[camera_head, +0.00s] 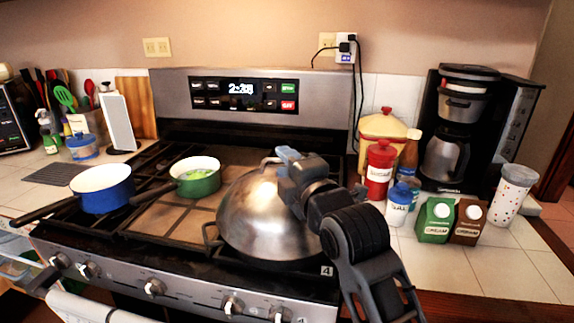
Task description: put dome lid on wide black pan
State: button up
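The dome lid (252,217) is a large shiny steel dome over the front right part of the stove. The wide black pan is almost wholly hidden under it; a dark loop handle (208,236) at the left and a dark edge below the dome show. I cannot tell whether the lid's rim touches the pan all round. My gripper (284,156) is at the top of the lid, by its metal handle (267,162). My wrist hides the dome's right side, and I cannot see whether the fingers close on the handle.
A blue pot (102,190) and a green pan (196,181) stand on the left of the stove (230,100). Right of the stove are a red jar (379,170), a blue-lidded shaker (399,204), two cream cartons (436,221), a speckled cup (514,194) and a coffee maker (460,130).

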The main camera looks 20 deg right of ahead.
jog(key=shift+r, duration=0.2)
jog(key=shift+s+f, duration=0.1)
jog(key=shift+s, duration=0.2)
jog(key=s+b, duration=0.1)
jog(key=s, duration=1)
jog(key=shift+s, duration=0.2)
jog(key=s+f+m+g, duration=0.1)
jog(key=s+f+m, duration=0.7)
jog(key=s+f, duration=0.55)
jog(key=s+f+m+g, duration=0.2)
jog(key=s+m, duration=0.8)
jog(key=s, duration=1.2)
jog(key=shift+s, duration=0.35)
